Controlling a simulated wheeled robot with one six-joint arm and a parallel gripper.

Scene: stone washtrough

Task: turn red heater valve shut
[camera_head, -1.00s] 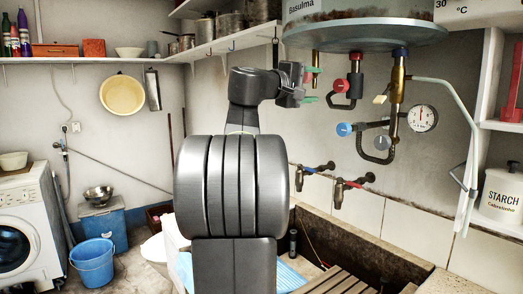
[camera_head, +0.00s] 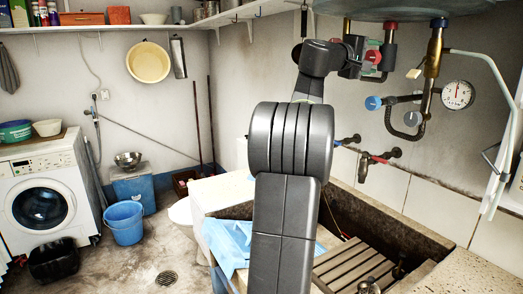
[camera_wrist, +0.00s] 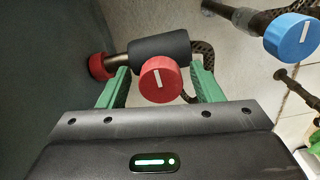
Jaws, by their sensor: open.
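The red heater valve (camera_wrist: 161,79) is a round red knob with a white line, on a dark fitting. In the wrist view it sits between the two green fingers of my gripper (camera_wrist: 160,68). The fingers are apart, one on each side, with a visible gap to the knob. The white line stands close to upright, slightly tilted. In the head view the red valve (camera_head: 372,57) shows under the heater at the tip of my gripper (camera_head: 364,52), which partly hides it.
A blue knob (camera_wrist: 291,37) sits to the right of the valve; it also shows in the head view (camera_head: 373,103). A grey knob (camera_head: 412,118), pipes and a dial gauge (camera_head: 457,95) are close by. The heater tank (camera_head: 390,8) hangs above, and the stone trough (camera_head: 425,235) lies below.

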